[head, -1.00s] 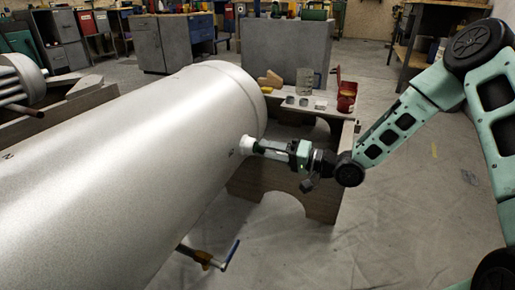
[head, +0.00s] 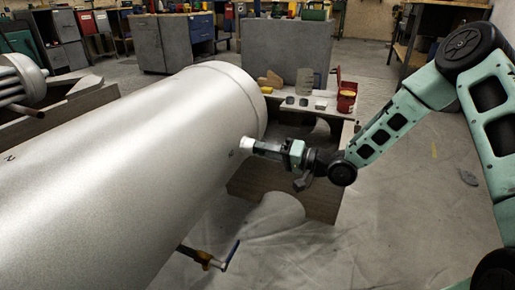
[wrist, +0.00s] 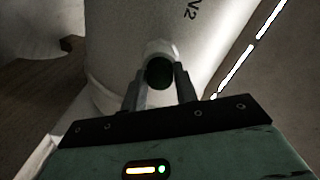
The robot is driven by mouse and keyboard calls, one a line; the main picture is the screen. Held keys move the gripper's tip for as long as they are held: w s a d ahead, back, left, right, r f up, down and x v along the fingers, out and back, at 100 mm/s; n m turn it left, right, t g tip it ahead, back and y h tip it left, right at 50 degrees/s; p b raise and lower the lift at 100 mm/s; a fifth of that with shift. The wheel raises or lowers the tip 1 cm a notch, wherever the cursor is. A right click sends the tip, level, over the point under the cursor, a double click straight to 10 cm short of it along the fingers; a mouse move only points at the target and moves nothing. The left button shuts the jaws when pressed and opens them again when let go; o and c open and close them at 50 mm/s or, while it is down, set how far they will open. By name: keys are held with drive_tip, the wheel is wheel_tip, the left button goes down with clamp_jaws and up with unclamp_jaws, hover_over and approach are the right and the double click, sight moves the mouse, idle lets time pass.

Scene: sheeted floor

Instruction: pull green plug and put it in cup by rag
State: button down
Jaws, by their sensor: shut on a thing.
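The dark green plug (wrist: 159,72) sits at the mouth of a short white nozzle (wrist: 160,48) on the big cylinder in the wrist view. My gripper (wrist: 160,88) has its two fingers closed on either side of the plug. In the head view my gripper (head: 262,147) reaches from the right to the white nozzle (head: 246,143) on the cylinder's side, and the plug is hidden there by the fingers. On the bench behind, a red container (head: 347,97) stands at the right end. I cannot tell which thing is the cup or the rag.
The large grey cylinder (head: 140,160) fills the left and rests on a wooden cradle (head: 290,190). Small items lie on the bench top (head: 315,112). A blue-handled clamp (head: 231,254) sticks out below the cylinder.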

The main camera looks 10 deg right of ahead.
drive_tip(key=shift+p+v, duration=0.55)
drive_tip(key=shift+v, duration=0.65)
drive_tip(key=shift+s+d, duration=0.2)
drive_tip(key=shift+d, duration=0.15)
drive_tip(key=shift+s+d+p, duration=0.45)
drive_tip(key=shift+d, duration=0.1)
drive_tip(key=shift+s+d, duration=0.2)
drive_tip(key=shift+d, duration=0.1)
drive_tip(key=shift+p+v, duration=1)
drive_tip(key=shift+v, duration=0.9)
